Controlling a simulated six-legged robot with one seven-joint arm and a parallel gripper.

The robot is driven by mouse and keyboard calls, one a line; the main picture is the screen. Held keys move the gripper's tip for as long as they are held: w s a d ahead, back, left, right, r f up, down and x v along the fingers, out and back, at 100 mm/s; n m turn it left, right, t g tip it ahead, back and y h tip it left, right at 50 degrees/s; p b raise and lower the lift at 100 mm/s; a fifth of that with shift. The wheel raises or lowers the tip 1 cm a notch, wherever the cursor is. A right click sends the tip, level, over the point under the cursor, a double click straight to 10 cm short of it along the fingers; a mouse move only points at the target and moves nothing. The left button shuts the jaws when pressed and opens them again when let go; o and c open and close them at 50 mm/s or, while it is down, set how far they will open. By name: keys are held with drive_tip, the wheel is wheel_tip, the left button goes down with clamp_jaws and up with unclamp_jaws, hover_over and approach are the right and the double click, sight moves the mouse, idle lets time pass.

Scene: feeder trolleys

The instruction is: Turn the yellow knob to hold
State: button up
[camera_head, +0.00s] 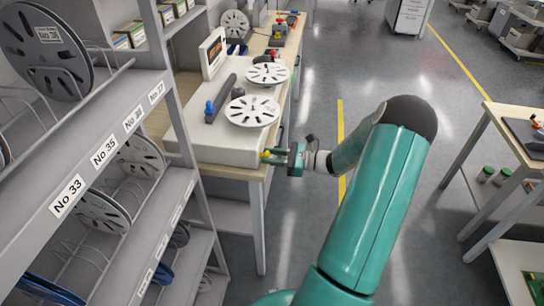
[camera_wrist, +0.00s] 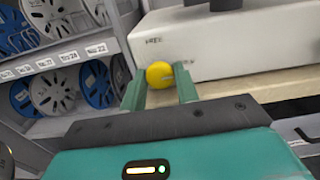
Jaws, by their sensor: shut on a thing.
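The yellow knob (camera_wrist: 159,74) is on the front of the white machine (camera_wrist: 225,42), near its lower edge. In the wrist view it sits between the two green fingers of my gripper (camera_wrist: 160,88), which is shut on it. A dark mark shows on the knob's face; its exact setting cannot be read. In the head view my gripper (camera_head: 281,157) reaches the right end of the machine (camera_head: 215,145), and only a little yellow of the knob (camera_head: 265,154) shows there.
A grey rack (camera_head: 130,100) with numbered reels stands at the left. The machine rests on a wooden bench (camera_head: 240,172) carrying white reels (camera_head: 252,111) and a small screen (camera_head: 213,53). Another table (camera_head: 515,120) is at the right. The grey floor between is open.

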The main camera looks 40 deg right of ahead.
idle(0.3)
drive_tip(key=o, duration=1)
drive_tip(key=shift+c, duration=0.2)
drive_tip(key=v, duration=1.4)
drive_tip(key=shift+w+a, duration=0.1)
